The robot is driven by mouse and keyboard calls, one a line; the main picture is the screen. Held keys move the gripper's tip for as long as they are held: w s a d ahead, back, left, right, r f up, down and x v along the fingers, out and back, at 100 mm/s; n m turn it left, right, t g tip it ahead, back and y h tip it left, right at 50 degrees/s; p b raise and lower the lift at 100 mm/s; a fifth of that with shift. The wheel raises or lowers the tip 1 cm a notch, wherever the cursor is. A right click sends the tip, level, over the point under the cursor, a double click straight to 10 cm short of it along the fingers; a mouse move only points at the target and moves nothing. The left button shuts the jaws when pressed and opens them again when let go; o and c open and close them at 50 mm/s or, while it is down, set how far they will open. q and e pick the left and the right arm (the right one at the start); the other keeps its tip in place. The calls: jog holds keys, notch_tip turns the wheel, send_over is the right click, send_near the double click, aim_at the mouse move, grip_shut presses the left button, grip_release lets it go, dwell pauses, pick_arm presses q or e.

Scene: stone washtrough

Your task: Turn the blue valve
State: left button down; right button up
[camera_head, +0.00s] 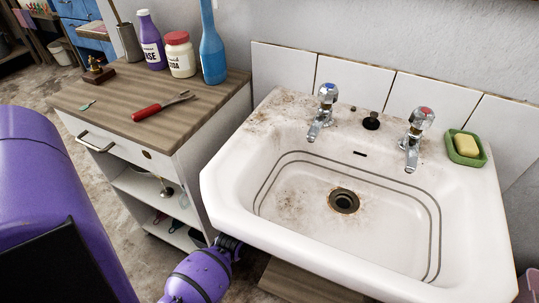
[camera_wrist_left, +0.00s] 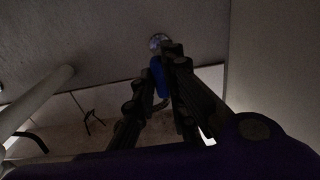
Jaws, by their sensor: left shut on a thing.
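The blue valve (camera_wrist_left: 157,70) shows in the left wrist view as a blue handle below a round metal fitting (camera_wrist_left: 158,40). My left gripper (camera_wrist_left: 159,84) has its dark fingers on both sides of the blue handle and is shut on it. In the head view my left arm reaches under the front left of the sink (camera_head: 222,190), where the basin hides the fingertips and the valve. The view there is dark, so the handle's exact angle is hard to tell. My right gripper is not in view.
The wooden-topped cabinet (camera_head: 110,100) stands close left of the sink, with a red-handled tool (camera_head: 160,106) and several bottles on top. Two taps and a green soap dish (camera_head: 465,148) sit on the sink. A pale pipe (camera_wrist_left: 38,100) slants at left in the wrist view.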

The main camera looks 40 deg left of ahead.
pick_arm(q)
jog(key=c, duration=1.9)
grip_release()
jog(key=shift+o, duration=0.5)
jog(key=v, duration=1.2)
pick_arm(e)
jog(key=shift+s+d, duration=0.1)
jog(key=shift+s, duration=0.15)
pick_arm(q)
jog(key=shift+f, duration=0.1)
